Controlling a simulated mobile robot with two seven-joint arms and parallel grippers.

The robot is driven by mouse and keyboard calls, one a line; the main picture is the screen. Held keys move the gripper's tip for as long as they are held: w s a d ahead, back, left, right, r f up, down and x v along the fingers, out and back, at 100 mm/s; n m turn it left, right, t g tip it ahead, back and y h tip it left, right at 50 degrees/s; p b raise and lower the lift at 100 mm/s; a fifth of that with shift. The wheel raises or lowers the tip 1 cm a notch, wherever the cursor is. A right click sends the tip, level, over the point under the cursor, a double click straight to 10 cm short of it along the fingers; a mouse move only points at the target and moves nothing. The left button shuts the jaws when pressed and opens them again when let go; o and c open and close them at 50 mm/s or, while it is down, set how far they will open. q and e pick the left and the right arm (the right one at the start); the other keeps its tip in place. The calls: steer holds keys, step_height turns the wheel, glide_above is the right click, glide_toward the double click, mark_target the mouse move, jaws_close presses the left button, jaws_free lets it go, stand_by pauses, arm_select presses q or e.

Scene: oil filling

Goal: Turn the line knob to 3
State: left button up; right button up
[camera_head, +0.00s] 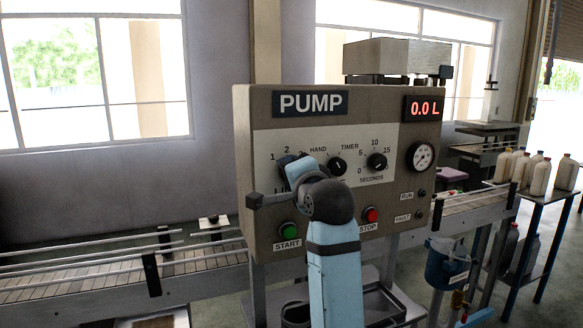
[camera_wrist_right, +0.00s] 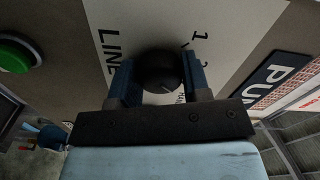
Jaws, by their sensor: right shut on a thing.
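The pump panel (camera_head: 262,110) carries the black line knob, which is at the left of its white dial area and mostly hidden by my right gripper (camera_head: 291,168) in the head view. In the right wrist view, the line knob (camera_wrist_right: 158,66) sits between the two blue fingers of my right gripper (camera_wrist_right: 160,82), which is shut on it. A small white mark shows on the knob, but I cannot tell which number it points to. The numbers 1 and 2 show above the knob in the head view, and the 3 is partly covered. My left gripper is not in view.
The hand/timer knob (camera_head: 337,166) and seconds knob (camera_head: 377,161) are close to the right. The green start button (camera_head: 289,230) and red stop button (camera_head: 370,215) are below. A conveyor (camera_head: 105,279) runs behind.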

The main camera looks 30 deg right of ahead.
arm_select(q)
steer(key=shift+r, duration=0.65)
arm_select(e)
steer(key=shift+m, duration=0.5)
steer(key=o, duration=0.9)
arm_select(q)
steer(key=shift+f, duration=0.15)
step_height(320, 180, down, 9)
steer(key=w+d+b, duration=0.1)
steer(key=b, duration=1.3)
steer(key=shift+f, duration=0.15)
arm_select(e)
steer(key=v, duration=1.4)
steer(key=shift+d+f, duration=0.1)
